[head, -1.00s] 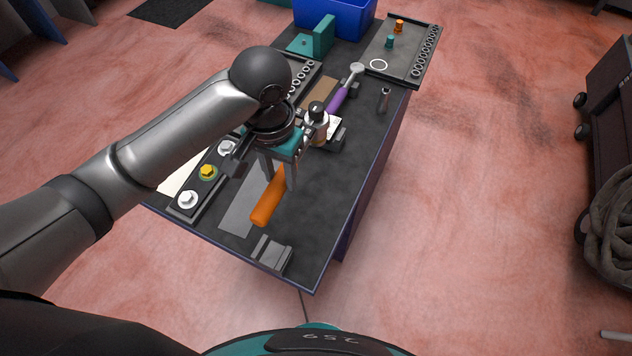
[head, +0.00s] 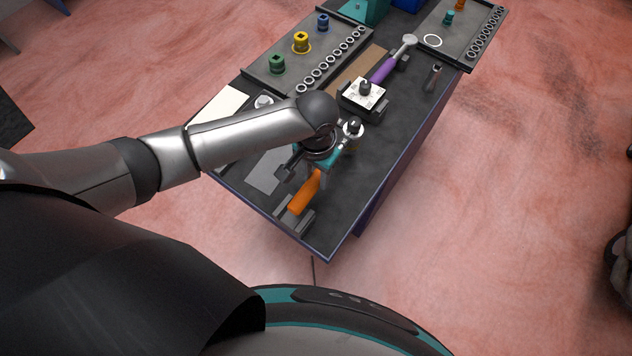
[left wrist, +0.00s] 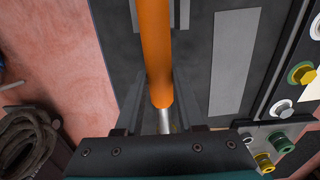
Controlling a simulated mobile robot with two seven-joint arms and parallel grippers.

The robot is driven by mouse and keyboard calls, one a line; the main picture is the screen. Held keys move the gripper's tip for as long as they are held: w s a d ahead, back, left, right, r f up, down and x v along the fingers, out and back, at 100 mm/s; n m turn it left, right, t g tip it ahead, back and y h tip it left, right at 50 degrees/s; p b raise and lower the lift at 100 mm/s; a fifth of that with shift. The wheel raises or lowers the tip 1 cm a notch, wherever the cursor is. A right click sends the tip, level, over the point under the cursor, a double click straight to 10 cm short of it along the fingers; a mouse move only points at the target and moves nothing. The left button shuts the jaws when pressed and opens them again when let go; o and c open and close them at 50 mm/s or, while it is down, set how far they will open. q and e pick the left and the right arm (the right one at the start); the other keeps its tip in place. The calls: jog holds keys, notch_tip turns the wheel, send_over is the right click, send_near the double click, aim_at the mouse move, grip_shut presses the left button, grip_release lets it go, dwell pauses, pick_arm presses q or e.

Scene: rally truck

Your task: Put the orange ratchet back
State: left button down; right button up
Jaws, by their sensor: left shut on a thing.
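The orange ratchet (head: 304,192) is in my left gripper (head: 316,172), which is shut on it. Its orange handle points toward the table's front corner, and its silver head with a dark knob (head: 352,128) shows beyond the gripper. In the left wrist view the orange handle (left wrist: 155,50) and part of the metal shaft (left wrist: 165,120) run between the fingers. The handle end is over or beside a grey holder (head: 296,218) at the front corner; I cannot tell whether they touch. My arm hides the ratchet's middle. My right gripper is out of view.
A purple-handled ratchet (head: 384,68) lies farther back. A block with a white top and dark knob (head: 364,92) stands beyond the orange ratchet. A tray (head: 255,72) holds colored sockets and a row of rings. A grey sheet (head: 266,172) lies left of the gripper.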

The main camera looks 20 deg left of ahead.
pick_arm(q)
notch_tip(320, 180, down, 3)
jog(key=shift+r, duration=0.1)
jog(key=shift+f, duration=0.65)
jog(key=c, duration=0.5)
grip_release()
jog(key=shift+f, duration=0.15)
jog(key=r, duration=1)
jog(key=r+p, duration=0.1)
jog(key=r, duration=0.4)
jog(key=shift+w+d+r, duration=0.1)
jog(key=shift+d+r, duration=0.05)
jog(key=shift+d, duration=0.1)
